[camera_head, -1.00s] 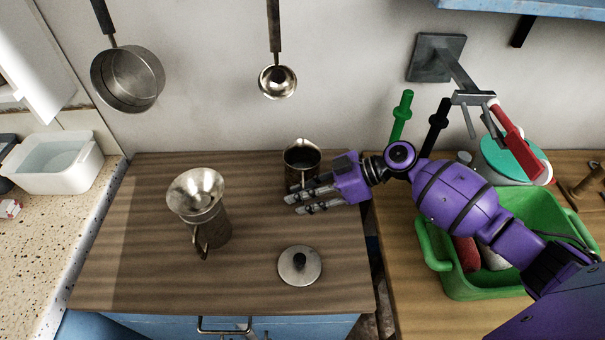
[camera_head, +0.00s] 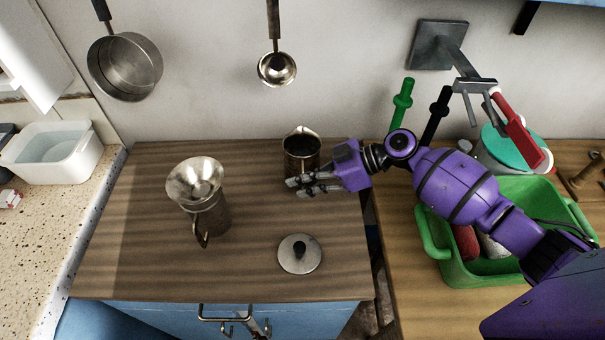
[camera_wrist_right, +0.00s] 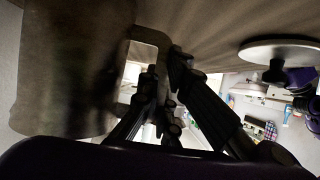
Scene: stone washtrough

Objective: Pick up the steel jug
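The steel jug (camera_head: 302,160) stands upright at the back right of the dark wooden top, with its spout toward the wall. In the right wrist view its dark body (camera_wrist_right: 65,75) fills the left side, with a squared handle (camera_wrist_right: 150,38) on its right. My right gripper (camera_head: 299,186) is in front of the jug at its handle side. In the wrist view its fingers (camera_wrist_right: 163,82) are apart, close by the handle; contact cannot be made out. The head view hides part of the handle behind the fingers. My left gripper is not in view.
A second metal vessel (camera_head: 212,218) with a funnel (camera_head: 194,180) on top stands to the left. A round lid (camera_head: 299,254) with a black knob lies in front. A green basin (camera_head: 464,275) is on the right. A ladle (camera_head: 277,68) and pan (camera_head: 124,68) hang behind.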

